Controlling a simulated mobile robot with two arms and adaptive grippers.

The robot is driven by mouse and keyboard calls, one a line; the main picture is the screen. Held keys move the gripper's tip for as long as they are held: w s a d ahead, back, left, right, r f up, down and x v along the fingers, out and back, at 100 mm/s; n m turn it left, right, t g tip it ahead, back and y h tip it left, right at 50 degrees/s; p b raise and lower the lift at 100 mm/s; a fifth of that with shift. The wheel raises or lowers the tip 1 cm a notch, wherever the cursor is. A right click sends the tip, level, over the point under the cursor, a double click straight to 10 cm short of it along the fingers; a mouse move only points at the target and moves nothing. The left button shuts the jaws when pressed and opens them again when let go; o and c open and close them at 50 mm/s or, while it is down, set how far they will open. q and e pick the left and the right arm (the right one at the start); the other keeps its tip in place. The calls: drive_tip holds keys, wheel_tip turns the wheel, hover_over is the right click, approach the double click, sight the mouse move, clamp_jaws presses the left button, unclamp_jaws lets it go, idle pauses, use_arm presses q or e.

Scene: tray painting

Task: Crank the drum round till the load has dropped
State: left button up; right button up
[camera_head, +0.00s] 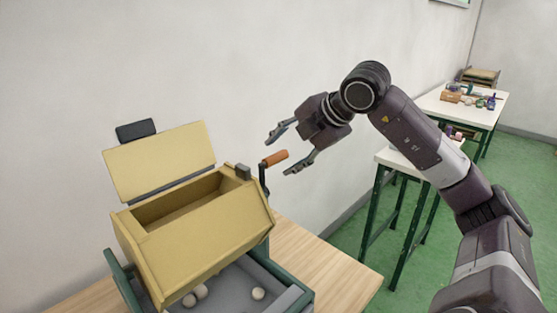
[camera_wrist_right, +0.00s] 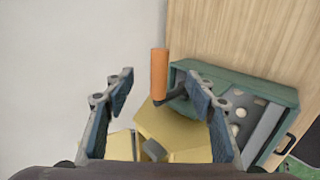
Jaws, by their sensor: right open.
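The yellow drum (camera_head: 205,238) stands tilted in a green frame (camera_head: 300,300) on the wooden table, its lid (camera_head: 160,160) raised. In the right wrist view the drum (camera_wrist_right: 180,128) is partly hidden by my fingers. A crank with an orange handle (camera_head: 275,159) sticks out at the drum's right side; the handle also shows in the right wrist view (camera_wrist_right: 158,75). My right gripper (camera_head: 279,152) is open, its fingers spread near the handle. In the right wrist view the handle lies between and beyond the fingertips, apart from both. Several pale balls (camera_head: 258,293) lie in the grey tray below the drum.
The wooden table top (camera_head: 345,277) is clear to the right of the frame. A white table (camera_head: 385,157) stands behind my right arm, and another (camera_head: 430,104) with small objects is farther back. A plain wall is behind the drum.

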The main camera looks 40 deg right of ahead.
drive_tip(key=shift+b+v, duration=0.5)
drive_tip(key=shift+v, duration=1.85)
